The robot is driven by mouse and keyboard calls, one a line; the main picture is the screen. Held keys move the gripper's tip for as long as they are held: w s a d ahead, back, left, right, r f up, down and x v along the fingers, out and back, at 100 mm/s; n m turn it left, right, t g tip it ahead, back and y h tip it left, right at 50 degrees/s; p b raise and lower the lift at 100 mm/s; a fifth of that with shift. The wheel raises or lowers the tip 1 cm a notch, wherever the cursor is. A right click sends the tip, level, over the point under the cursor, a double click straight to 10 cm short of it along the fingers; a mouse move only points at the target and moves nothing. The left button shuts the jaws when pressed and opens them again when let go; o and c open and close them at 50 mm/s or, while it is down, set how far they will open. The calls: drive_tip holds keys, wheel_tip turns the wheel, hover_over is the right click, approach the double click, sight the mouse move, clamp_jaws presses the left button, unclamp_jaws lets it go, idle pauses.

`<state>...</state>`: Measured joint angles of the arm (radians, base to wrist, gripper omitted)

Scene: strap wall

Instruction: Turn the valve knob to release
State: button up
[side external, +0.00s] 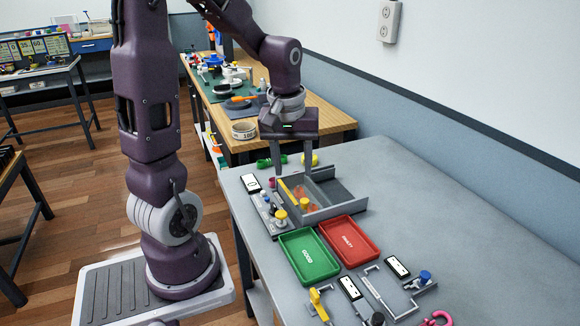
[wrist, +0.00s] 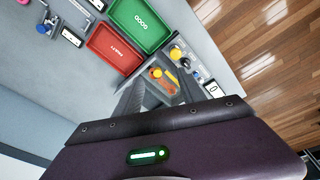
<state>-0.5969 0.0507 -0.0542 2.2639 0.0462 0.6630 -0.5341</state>
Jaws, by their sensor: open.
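A yellow round knob (side external: 280,216) stands on a grey fixture panel at the near edge of the table, left of the grey open box. The wrist view also shows a yellow knob (wrist: 175,52). A blue knob (side external: 425,275) sits on another fixture at the front right. I cannot tell for certain which knob is the valve. My gripper (side external: 293,170) points down with its two fingers apart, above the far part of the grey box (side external: 330,211). It looks empty and apart from the knobs. Orange and yellow pieces (side external: 302,194) lie in the box.
A green tray (side external: 308,256) marked GOOD and a red tray (side external: 349,241) stand in front of the box. A yellow lever (side external: 318,303) and a pink hook (side external: 436,318) are at the front. The grey table is clear to the right, along the wall.

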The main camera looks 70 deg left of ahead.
drive_tip(key=s+d+r+m+t, duration=0.1)
drive_tip(key=s+d+r+m, duration=0.1)
drive_tip(key=d, duration=0.3)
drive_tip(key=s+d+r+m+t, duration=0.1)
drive_tip(key=s+d+r+m, duration=0.2)
drive_tip(key=d+r+m, duration=0.2)
drive_tip(key=shift+s+d+m, duration=0.3)
drive_tip(key=shift+s+d, duration=0.05)
drive_tip(key=shift+d, duration=0.3)
drive_tip(key=s+d+r+m+t+h, duration=0.1)
drive_tip(key=s+d+m+t, duration=0.1)
drive_tip(key=s+d+m, duration=0.2)
drive_tip(key=shift+s+d+r, duration=0.2)
drive_tip(key=shift+s+r, duration=0.05)
drive_tip(key=shift+s, duration=0.55)
